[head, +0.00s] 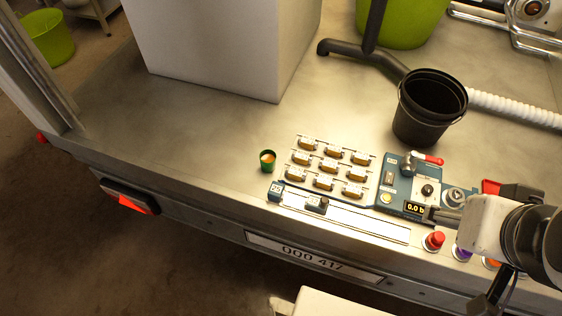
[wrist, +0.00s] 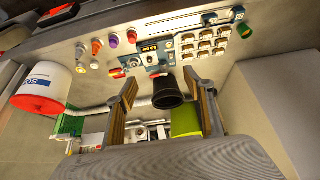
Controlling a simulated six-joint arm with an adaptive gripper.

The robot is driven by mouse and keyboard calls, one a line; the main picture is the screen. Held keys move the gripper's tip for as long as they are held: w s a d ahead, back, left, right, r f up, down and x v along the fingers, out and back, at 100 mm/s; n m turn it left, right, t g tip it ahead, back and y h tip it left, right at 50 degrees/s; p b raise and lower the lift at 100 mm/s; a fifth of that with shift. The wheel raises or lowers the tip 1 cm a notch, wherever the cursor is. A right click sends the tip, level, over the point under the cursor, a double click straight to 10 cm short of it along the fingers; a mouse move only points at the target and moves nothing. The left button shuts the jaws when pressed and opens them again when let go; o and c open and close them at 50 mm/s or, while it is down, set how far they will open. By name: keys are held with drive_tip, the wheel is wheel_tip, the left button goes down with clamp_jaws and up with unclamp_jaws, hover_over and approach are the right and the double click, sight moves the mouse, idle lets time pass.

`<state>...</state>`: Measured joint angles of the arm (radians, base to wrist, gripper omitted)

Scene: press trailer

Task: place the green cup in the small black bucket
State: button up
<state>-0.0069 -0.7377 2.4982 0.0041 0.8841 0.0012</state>
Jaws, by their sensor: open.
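The green cup (head: 268,166) stands upright on the metal deck, left of the panel with the yellow-brown blocks, with something orange inside. It also shows at the upper right of the wrist view (wrist: 244,30). The small black bucket (head: 422,118) stands upright on the deck behind the control panel. It also shows in the wrist view (wrist: 167,94), between my fingers in the picture. My gripper (wrist: 160,84) is open and empty, well apart from the cup. My arm shows at the right edge of the head view.
The control panel (head: 406,190) has a red-handled valve. A large white box (head: 225,45) stands behind the cup. A larger green bucket (head: 400,22) and a black pipe (head: 370,45) are behind the black bucket. The deck around the cup's left is clear.

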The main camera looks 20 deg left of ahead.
drive_tip(key=w+a+f+n+t+y, duration=0.1)
drive_tip(key=w+a, duration=0.4)
drive_tip(key=w, duration=0.3)
drive_tip(key=w+a+f+t+y, duration=0.1)
drive_tip(key=w+a+f, duration=0.1)
drive_tip(key=w+a, duration=0.5)
drive_tip(key=w+a+f+t+y, duration=0.1)
drive_tip(key=w+a+f+y, duration=0.1)
drive_tip(key=w+a+f, duration=0.75)
drive_tip(key=n+t, duration=0.1)
drive_tip(key=t, duration=0.3)
hover_over(269, 164)
drive_tip(key=w+d, duration=0.1)
drive_tip(key=d, duration=0.3)
wheel_tip(269, 164, down, 17)
drive_tip(key=s+f, duration=0.1)
drive_tip(key=s+a+f+n+t+y, duration=0.1)
drive_tip(key=s+f, duration=0.1)
drive_tip(key=s+f+n, duration=0.1)
drive_tip(key=s, duration=0.1)
drive_tip(key=shift+a+f+y, duration=0.3)
drive_tip(key=shift+a+f, duration=0.05)
drive_tip(key=shift+a, duration=0.05)
drive_tip(key=shift+s+f+n+t, duration=0.3)
drive_tip(key=shift+s+t, duration=0.1)
drive_tip(key=shift+s, duration=0.05)
drive_tip(key=shift+x, duration=1.35)
